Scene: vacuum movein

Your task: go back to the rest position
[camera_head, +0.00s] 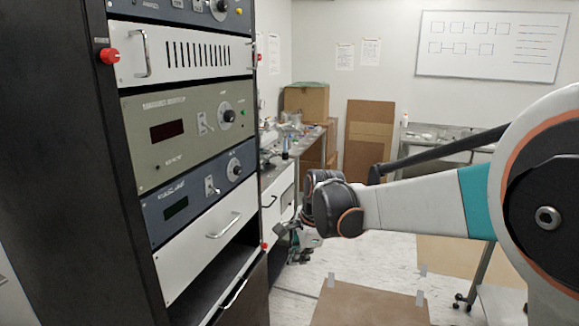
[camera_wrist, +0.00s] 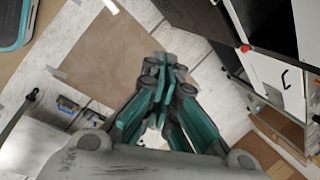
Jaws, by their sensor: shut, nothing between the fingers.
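My gripper (camera_wrist: 166,75) shows in the wrist view with its teal and grey fingers together at the tips. It is shut with nothing between the fingers, above a brown board on the floor. In the head view my gripper (camera_head: 286,237) is small and partly hidden behind my wrist. It is right of the instrument rack (camera_head: 75,140), apart from the rack's front as far as I can tell.
The rack has handled panels, a red knob (camera_head: 109,56) and an open slot (camera_head: 215,270) low down. A workbench (camera_head: 312,145) with clutter and cardboard boxes (camera_head: 306,103) stand behind. Brown boards (camera_head: 370,305) are taped to the floor. A whiteboard (camera_head: 490,45) hangs on the wall.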

